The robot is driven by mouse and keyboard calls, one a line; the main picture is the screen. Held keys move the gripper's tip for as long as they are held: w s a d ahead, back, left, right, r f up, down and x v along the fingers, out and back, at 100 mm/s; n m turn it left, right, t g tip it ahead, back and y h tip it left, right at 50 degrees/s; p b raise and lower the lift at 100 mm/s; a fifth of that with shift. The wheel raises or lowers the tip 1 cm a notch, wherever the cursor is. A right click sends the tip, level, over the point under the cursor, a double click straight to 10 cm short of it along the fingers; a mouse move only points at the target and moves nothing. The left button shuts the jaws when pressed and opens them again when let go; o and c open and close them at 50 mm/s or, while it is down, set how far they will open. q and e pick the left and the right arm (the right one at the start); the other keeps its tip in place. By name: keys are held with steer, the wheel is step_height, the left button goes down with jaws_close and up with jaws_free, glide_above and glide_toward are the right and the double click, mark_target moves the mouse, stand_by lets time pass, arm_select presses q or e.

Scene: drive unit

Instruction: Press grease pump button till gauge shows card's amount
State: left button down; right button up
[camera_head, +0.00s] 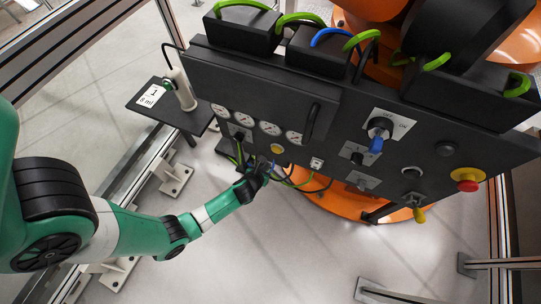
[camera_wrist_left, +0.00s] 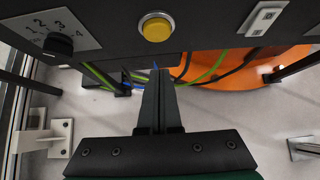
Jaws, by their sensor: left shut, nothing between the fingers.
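A white card (camera_head: 152,97) with "1" and "8 ml" printed on it lies on a small dark side shelf (camera_head: 140,112). A pale upright cylinder with a hose, which looks like the grease pump (camera_head: 184,92), stands beside it with a small green round part (camera_head: 168,85). I cannot tell whether that part is its gauge or button. A yellow push button (camera_head: 277,148) sits on the dark panel; it is also in the left wrist view (camera_wrist_left: 156,27). My left gripper (camera_head: 262,171) is shut and empty, just below the yellow button and apart from it. Its fingers (camera_wrist_left: 156,75) point toward the panel's lower edge.
A numbered dial (camera_wrist_left: 58,43) is left of the yellow button. Green and blue cables (camera_wrist_left: 205,75) hang below. The floor in front is clear.

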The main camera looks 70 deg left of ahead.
arm_select(q)
steer(key=p+v, duration=0.2)
steer(key=v, duration=0.3)
steer(key=shift+a+r, duration=0.1)
steer(key=shift+r, duration=0.2)
arm_select(e)
step_height(320, 180, up, 4)
steer(key=shift+w+a+f, duration=0.15)
steer(key=shift+f, duration=0.05)
arm_select(q)
steer(key=shift+w, duration=0.1)
